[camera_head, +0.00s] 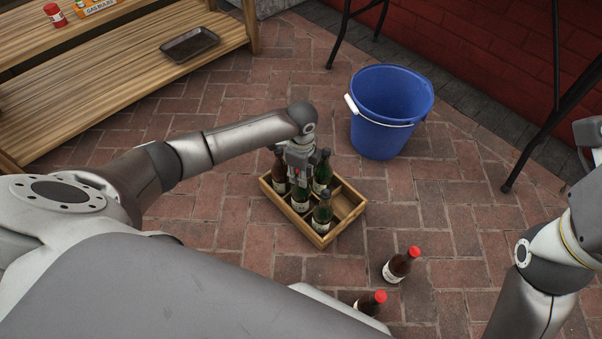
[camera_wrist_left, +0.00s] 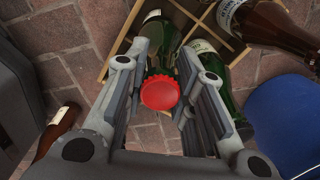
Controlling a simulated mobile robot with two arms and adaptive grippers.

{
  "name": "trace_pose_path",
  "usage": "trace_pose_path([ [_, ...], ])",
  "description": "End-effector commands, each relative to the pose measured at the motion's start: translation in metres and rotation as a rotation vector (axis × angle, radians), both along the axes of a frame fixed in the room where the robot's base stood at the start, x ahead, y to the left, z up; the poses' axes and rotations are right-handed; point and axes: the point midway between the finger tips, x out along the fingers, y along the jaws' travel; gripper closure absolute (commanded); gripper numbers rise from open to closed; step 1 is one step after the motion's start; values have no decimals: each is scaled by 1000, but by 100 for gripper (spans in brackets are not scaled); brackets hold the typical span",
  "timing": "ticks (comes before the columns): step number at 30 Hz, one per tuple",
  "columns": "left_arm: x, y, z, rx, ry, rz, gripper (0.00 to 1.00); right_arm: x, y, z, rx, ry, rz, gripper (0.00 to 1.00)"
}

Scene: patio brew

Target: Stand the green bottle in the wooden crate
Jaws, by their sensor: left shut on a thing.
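My left gripper (camera_head: 299,176) is shut on a red-capped bottle. The red cap (camera_wrist_left: 160,92) sits between the fingers in the left wrist view. In the head view a green bottle (camera_head: 300,199) with a pale label stands directly below the fingers, inside the outline of the wooden crate (camera_head: 319,238). It looks upright; I cannot tell whether its base rests on the crate floor. My right gripper is at most partly visible at the right edge.
A wooden shelf (camera_head: 110,85) is at left. Dark metal legs (camera_head: 540,130) rise at right.

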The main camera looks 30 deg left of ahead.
Motion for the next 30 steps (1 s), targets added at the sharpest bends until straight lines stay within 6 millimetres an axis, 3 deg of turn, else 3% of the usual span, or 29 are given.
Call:
trace_pose_path([
  [5,1,0,-1,-1,-1,0,100,0,0,0,0,1,0,60],
  [6,0,0,-3,0,1,0,73,0,0,0,1,1,0,60],
  [11,0,0,-2,0,1,0,54,0,0,0,0,0,0,60],
  [22,0,0,2,0,-1,0,54,0,0,0,0,0,1,60],
  [25,0,0,13,1,-1,1,54,0,0,6,2,1,1,60],
  [30,1,0,42,0,-2,1,54,7,-2,-6,3,75,3,60],
])
